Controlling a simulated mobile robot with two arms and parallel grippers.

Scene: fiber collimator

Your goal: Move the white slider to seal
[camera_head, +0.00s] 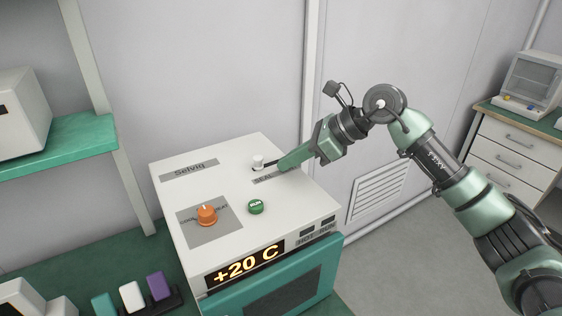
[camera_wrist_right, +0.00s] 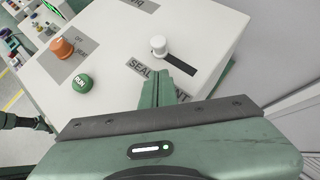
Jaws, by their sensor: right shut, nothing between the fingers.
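The white slider (camera_head: 258,162) is a small round knob on top of the white machine, at the left end of a dark slot. In the right wrist view the knob (camera_wrist_right: 159,44) stands upright, with the slot running from it down and right. A grey label (camera_head: 268,178) lies along the slot; in the wrist view it reads "SEAL" and "ENT", with its middle hidden by my fingers. A gap shows between fingertips and knob.
The machine's top (camera_head: 232,150) also carries an orange dial (camera_head: 207,214) and a green RUN button (camera_head: 256,207). Its front display (camera_head: 245,264) reads +20 C. Colored blocks stand in a dark rack (camera_head: 168,302) at the lower left. A wall is behind.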

